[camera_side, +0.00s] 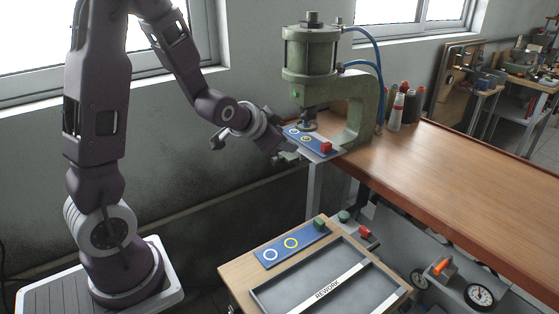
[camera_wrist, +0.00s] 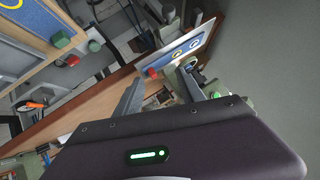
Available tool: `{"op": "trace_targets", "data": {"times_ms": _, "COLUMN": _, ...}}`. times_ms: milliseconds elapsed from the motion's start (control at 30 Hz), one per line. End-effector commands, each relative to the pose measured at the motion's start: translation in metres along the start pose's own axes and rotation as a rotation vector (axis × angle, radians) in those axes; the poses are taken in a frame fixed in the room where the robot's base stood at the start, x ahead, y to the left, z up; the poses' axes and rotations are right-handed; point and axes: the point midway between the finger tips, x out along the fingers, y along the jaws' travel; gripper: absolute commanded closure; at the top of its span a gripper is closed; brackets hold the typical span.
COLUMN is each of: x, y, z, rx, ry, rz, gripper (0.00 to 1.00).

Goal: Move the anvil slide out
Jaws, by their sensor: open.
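The anvil slide (camera_side: 312,143) is a blue plate with a white ring, a yellow ring and a red block (camera_side: 327,147) at its right end. It lies under the ram of the green press (camera_side: 311,60), at the bench's left end. In the wrist view the slide (camera_wrist: 184,49) lies beyond the fingertips, with its red block (camera_wrist: 152,72) to the left. My gripper (camera_side: 286,157) is at the slide's near left edge. In the wrist view my gripper (camera_wrist: 163,80) is open, its fingers spread. Whether a finger touches the slide I cannot tell.
A lower cart (camera_side: 236,283) carries a similar blue plate (camera_side: 291,244) with rings and a green block (camera_side: 319,224), beside a grey tray marked REWORK (camera_side: 325,285). Several bottles (camera_side: 400,105) stand right of the press. Blue hoses (camera_side: 378,65) run from it. The bench's right side is clear.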

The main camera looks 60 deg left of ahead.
Motion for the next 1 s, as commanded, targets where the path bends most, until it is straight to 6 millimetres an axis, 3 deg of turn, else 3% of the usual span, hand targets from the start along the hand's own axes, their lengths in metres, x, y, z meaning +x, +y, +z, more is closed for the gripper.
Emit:
{"op": "trace_targets", "data": {"times_ms": 33, "x": 0.031, "y": -0.01, "z": 0.019, "rx": 0.046, "ry": 0.015, "rz": -0.038, "gripper": 0.54}}
{"op": "trace_targets", "data": {"times_ms": 100, "x": 0.064, "y": -0.023, "z": 0.04, "rx": 0.126, "ry": 0.075, "rz": -0.097, "gripper": 0.54}}
{"op": "trace_targets", "data": {"times_ms": 167, "x": 0.085, "y": -0.03, "z": 0.06, "rx": 0.195, "ry": 0.125, "rz": -0.139, "gripper": 0.54}}
{"op": "trace_targets", "data": {"times_ms": 300, "x": 0.102, "y": -0.033, "z": 0.094, "rx": 0.305, "ry": 0.217, "rz": -0.2, "gripper": 0.54}}
{"op": "trace_targets", "data": {"times_ms": 400, "x": 0.104, "y": -0.033, "z": 0.105, "rx": 0.332, "ry": 0.255, "rz": -0.22, "gripper": 0.54}}
{"op": "trace_targets", "data": {"times_ms": 533, "x": 0.108, "y": -0.034, "z": 0.107, "rx": 0.345, "ry": 0.277, "rz": -0.232, "gripper": 0.54}}
{"op": "trace_targets", "data": {"times_ms": 800, "x": 0.155, "y": -0.043, "z": 0.09, "rx": 0.344, "ry": 0.282, "rz": -0.232, "gripper": 0.54}}
{"op": "trace_targets", "data": {"times_ms": 1000, "x": 0.169, "y": -0.045, "z": 0.086, "rx": 0.343, "ry": 0.279, "rz": -0.232, "gripper": 0.54}}
